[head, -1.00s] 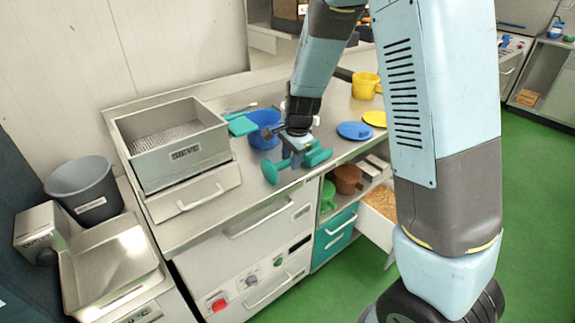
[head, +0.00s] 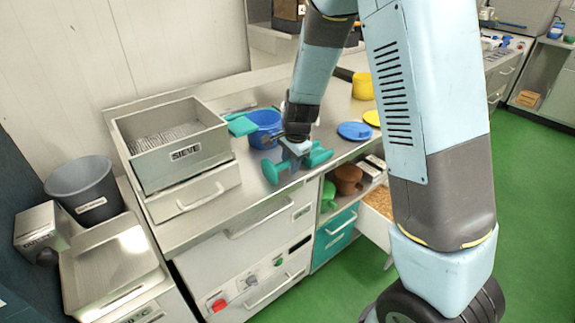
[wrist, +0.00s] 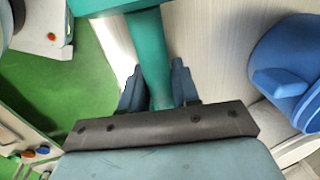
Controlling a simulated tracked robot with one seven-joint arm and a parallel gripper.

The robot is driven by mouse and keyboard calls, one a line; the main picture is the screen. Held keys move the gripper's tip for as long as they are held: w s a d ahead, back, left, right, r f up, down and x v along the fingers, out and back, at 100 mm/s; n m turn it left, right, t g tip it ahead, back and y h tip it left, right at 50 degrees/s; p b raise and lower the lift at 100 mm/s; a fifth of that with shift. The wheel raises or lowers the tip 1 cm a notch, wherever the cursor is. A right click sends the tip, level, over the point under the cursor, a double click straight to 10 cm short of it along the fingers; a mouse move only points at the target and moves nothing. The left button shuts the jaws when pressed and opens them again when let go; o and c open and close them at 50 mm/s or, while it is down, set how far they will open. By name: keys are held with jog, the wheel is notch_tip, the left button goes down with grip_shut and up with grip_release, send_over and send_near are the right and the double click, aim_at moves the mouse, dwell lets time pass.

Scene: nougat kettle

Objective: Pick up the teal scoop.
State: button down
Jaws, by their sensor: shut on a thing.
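The teal scoop (head: 284,170) is at the front edge of the steel counter, with teal parts on both sides of my gripper (head: 296,157). In the wrist view my blue fingers (wrist: 158,88) stand on either side of its teal handle (wrist: 149,48), and my gripper is shut on it. A wider teal part (wrist: 110,4) crosses the top of that view and is cut off by its edge. I cannot tell whether the scoop touches the counter. My wrist hides its middle in the head view.
A blue jug (head: 264,126) stands just behind my gripper, with a flat teal piece (head: 241,125) beside it. The grey sieve box (head: 186,153) is to the left. A blue disc (head: 355,130) and a yellow jug (head: 362,88) are to the right. Open shelves lie below.

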jog(key=shift+r, duration=0.1)
jog(key=shift+r, duration=0.2)
jog(key=r, duration=0.3)
jog(key=shift+s+r, duration=0.25)
jog(key=shift+s, duration=0.1)
jog(key=s+d+r, duration=0.2)
jog(key=s+r, duration=1.1)
jog(key=r, duration=0.1)
dwell(0.6)
